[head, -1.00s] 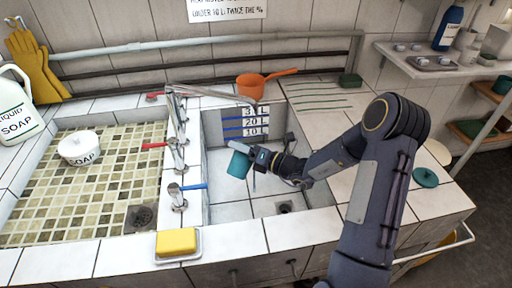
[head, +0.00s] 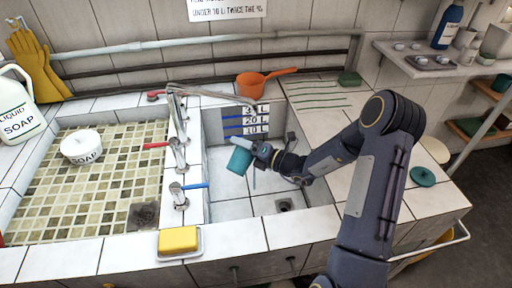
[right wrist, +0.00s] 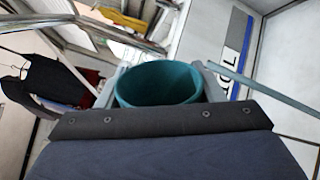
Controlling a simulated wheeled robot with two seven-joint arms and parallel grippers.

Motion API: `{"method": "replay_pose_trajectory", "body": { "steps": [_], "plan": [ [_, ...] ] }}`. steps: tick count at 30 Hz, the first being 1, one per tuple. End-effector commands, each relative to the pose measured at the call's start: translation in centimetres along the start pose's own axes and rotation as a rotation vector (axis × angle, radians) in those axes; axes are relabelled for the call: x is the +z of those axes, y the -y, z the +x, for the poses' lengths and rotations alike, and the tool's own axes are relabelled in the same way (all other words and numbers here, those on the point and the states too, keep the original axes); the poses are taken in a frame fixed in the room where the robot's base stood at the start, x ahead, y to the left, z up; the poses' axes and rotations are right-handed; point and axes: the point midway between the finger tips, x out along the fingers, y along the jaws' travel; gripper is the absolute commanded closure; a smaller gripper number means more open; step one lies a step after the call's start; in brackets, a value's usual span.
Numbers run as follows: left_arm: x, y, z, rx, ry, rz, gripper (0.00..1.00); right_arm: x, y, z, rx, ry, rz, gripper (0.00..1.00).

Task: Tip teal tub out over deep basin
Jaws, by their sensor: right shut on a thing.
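The teal tub (head: 239,161) is in my right gripper (head: 247,149), held in the air over the deep basin (head: 232,208). In the head view the tub looks slightly tilted. The right wrist view shows the tub (right wrist: 160,84) from its open end, between the two grey fingers of the gripper (right wrist: 162,80). The inside that shows is plain teal; its bottom is hidden, so I cannot tell what it holds. The basin floor shows white tiles and a drain (head: 285,205). My left gripper is not in view.
A tap spout (head: 212,91) reaches over the basin's back part, with a blue-handled tap (head: 181,195) at its left edge. An orange scoop (head: 251,84) lies on the back ledge. Yellow soap (head: 178,240) sits in front. A teal lid (head: 423,176) lies on the right counter.

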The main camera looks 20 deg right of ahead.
Motion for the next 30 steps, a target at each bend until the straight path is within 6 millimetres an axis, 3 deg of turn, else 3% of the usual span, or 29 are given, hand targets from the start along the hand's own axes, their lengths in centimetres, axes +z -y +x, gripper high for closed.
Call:
{"method": "replay_pose_trajectory", "body": {
  "steps": [30],
  "plan": [
    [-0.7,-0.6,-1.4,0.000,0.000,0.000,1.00,0.7,-0.3,0.0,0.006,0.000,0.170,0.78]
  ]
}}
